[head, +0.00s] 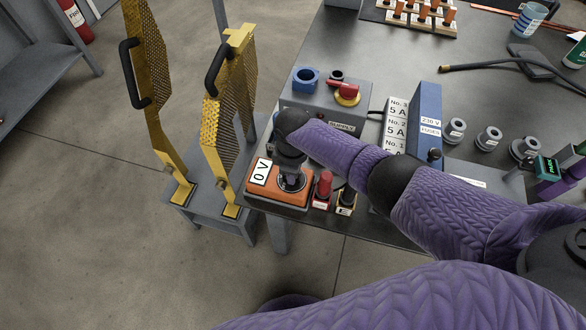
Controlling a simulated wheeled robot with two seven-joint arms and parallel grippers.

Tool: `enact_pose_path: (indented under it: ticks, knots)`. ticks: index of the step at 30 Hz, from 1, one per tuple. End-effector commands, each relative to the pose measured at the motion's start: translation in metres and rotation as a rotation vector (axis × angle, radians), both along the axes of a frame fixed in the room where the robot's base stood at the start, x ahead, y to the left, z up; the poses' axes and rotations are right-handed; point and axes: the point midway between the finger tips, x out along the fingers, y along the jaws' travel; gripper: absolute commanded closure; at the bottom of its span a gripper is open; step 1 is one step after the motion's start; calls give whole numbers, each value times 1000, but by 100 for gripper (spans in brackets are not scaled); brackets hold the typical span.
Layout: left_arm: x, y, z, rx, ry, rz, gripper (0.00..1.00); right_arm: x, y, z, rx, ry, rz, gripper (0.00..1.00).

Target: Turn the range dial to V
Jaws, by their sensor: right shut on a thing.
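The orange meter (268,194) sits at the near left corner of the dark bench. Its white display (261,171) reads "0 V". My right gripper (291,179) points down onto the meter's face, shut on the range dial. The gripper covers the dial, so its pointer and range marks are hidden. My left gripper is not in view.
Red (323,184) and black (347,196) plugs or posts stand just right of the meter. The grey supply box (312,97) with a red and yellow switch stands behind. A blue fuse box (426,115) stands right of it. Yellow mesh guards (226,125) rise at left.

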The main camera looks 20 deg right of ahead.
Motion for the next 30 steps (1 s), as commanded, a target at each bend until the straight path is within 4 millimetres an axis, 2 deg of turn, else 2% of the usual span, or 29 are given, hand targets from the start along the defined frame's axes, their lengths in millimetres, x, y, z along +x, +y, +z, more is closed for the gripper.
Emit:
enact_pose_path:
  ticks: [14,15,19,27,30]
  knots:
    - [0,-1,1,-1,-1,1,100,0,0,0,1,-1,-11,100]
    - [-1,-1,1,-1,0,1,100,0,0,0,1,-1,-11,69]
    - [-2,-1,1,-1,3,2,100,0,0,0,1,-1,-11,42]
    - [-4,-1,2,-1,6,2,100,0,0,1,0,0,-11,40]
    - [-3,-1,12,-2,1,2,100,1,0,16,1,-3,-11,40]
